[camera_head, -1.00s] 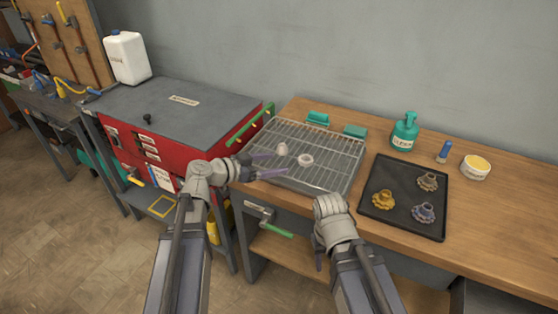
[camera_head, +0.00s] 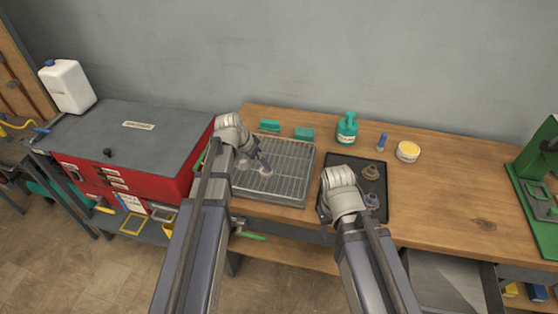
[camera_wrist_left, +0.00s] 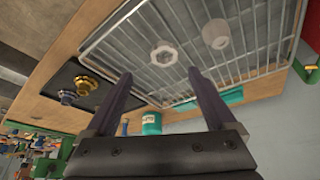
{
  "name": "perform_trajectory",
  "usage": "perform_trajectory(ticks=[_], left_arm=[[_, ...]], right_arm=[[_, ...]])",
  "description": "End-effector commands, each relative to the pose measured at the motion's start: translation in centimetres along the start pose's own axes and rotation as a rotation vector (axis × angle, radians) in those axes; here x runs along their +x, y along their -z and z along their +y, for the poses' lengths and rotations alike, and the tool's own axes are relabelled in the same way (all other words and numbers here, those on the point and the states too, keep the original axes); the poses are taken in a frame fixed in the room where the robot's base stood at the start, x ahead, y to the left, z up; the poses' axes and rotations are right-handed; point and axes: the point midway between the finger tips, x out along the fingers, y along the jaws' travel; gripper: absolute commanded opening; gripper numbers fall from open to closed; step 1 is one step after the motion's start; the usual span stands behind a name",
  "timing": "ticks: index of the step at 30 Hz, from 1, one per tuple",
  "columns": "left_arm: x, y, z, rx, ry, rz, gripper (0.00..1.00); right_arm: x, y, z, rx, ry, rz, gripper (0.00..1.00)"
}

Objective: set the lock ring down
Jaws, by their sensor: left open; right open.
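A pale ring (camera_wrist_left: 164,54), which looks like the lock ring, lies on the wire rack (camera_wrist_left: 270,50) in the left wrist view. A pale cup-shaped piece (camera_wrist_left: 216,33) lies beside it. My left gripper (camera_wrist_left: 160,77) is open, its fingers apart and empty, with the ring showing beyond the fingertips. In the head view my left gripper (camera_head: 264,163) is above the left part of the rack (camera_head: 290,175) and partly covers the pieces. My right gripper (camera_head: 323,214) is open at the left edge of the black tray, partly hidden by its own wrist.
A green bottle (camera_head: 347,128), blue tube (camera_head: 382,141) and yellow-topped tub (camera_head: 408,151) stand behind. A red cabinet (camera_head: 150,170) is left.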

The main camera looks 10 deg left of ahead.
Motion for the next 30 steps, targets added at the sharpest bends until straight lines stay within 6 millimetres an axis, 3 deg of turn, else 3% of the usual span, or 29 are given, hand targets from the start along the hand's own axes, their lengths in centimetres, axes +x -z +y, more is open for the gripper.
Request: perform_trajectory(ticks=[8, 16, 25, 30], left_arm=[[0.0, -0.2, -0.4, -0.009, 0.017, -0.025, 0.89], [2.3, -0.3, -0.5, -0.007, 0.016, -0.024, 0.89], [2.9, -0.2, -0.6, -0.007, 0.016, -0.023, 0.89], [4.6, -0.4, -0.9, -0.007, 0.016, -0.023, 0.89]], right_arm=[[-0.2, 0.0, 0.0, 0.000, 0.000, 0.000, 0.50], [2.0, 0.1, -0.2, 0.001, 0.000, 0.000, 0.50], [2.5, 0.1, -0.2, 0.001, 0.000, 0.000, 0.50], [4.2, 0.2, -0.4, 0.001, 0.000, 0.000, 0.50]])
